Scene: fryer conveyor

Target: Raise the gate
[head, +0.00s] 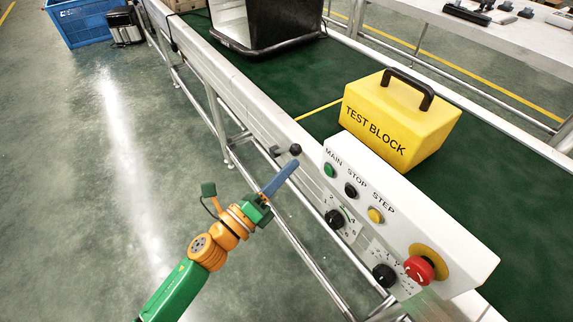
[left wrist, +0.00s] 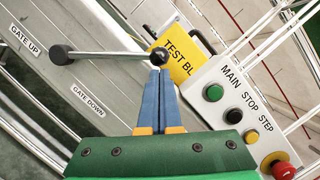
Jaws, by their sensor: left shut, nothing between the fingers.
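The gate lever shows in the left wrist view as a metal rod (left wrist: 105,54) with a dark round end at the left and a black ball (left wrist: 159,56) at the right. The signs GATE UP (left wrist: 25,38) and GATE DOWN (left wrist: 88,100) are on the conveyor's side panel. In the head view the black ball (head: 295,149) stands out from the conveyor's side. My left gripper (head: 295,165) is shut and empty, its blue fingertips (left wrist: 159,75) right by the ball. I cannot tell whether they touch it. I cannot pick out the gate itself. My right gripper is not in view.
A white control box (head: 440,222) with buttons and a red emergency stop (head: 419,269) is right of my gripper. A yellow test block (head: 398,120) and a black bin (head: 268,42) stand on the green belt (head: 312,80). The floor at left is clear up to a blue crate (head: 88,28).

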